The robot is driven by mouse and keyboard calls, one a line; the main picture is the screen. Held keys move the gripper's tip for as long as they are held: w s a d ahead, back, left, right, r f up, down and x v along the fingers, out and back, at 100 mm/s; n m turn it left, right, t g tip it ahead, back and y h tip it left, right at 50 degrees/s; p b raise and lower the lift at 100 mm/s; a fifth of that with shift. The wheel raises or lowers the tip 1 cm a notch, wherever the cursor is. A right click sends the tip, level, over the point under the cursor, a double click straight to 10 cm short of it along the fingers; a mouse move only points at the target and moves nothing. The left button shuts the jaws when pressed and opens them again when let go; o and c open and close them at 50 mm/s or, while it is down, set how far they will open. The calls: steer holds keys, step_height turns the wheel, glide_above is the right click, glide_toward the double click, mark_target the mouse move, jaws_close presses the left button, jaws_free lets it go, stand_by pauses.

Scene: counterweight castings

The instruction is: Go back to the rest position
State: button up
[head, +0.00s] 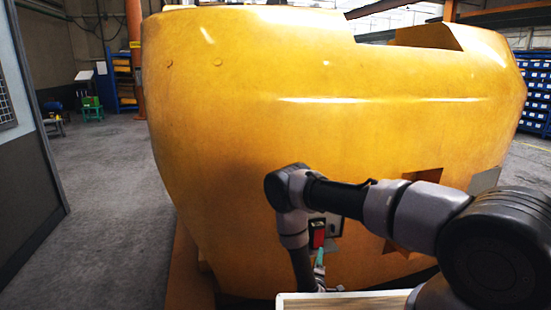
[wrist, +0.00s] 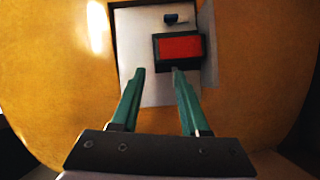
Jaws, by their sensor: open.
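My gripper (wrist: 158,73) has two green fingers, apart and empty in the wrist view. In the head view my gripper (head: 319,262) is low in front of the large yellow casting (head: 300,110), partly hidden by my arm. A pale plate with a red block in a black frame (wrist: 181,48) is on the casting's face, just beyond the fingertips. The red block (head: 317,236) also shows in the head view beside my arm link. I cannot tell whether the fingers touch it.
A pale board edge (head: 342,300) lies below my arm. A grey partition (head: 28,150) stands at the left. Open floor (head: 112,215) lies between it and the casting. Blue shelving with bins (head: 535,95) is at the far right, and small green stools (head: 92,108) are at the back left.

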steer(key=w+r+m+g, duration=0.2)
steer(key=w+r+m, duration=0.45)
steer(key=r, duration=0.45)
steer(key=w+r+m+g, duration=0.2)
steer(key=w+r+m, duration=0.4)
steer(key=r, duration=0.5)
step_height(320, 180, up, 19)
steer(key=d+m+g+y, duration=0.1)
steer(key=m+g+y, duration=0.1)
steer(key=y, duration=0.1)
steer(key=s+d+r+m+g+y, duration=0.2)
steer(key=s+d+r+y, duration=0.15)
steer(key=s+r, duration=1.35)
steer(key=s+d+r+g, duration=0.1)
steer(key=s+d, duration=0.1)
steer(key=s, duration=0.8)
steer(key=s+d+r+m+g, duration=0.1)
steer(key=s+d+r, duration=0.1)
steer(key=s, duration=0.9)
steer(key=shift+s+r, duration=0.15)
steer(key=shift+s, duration=0.15)
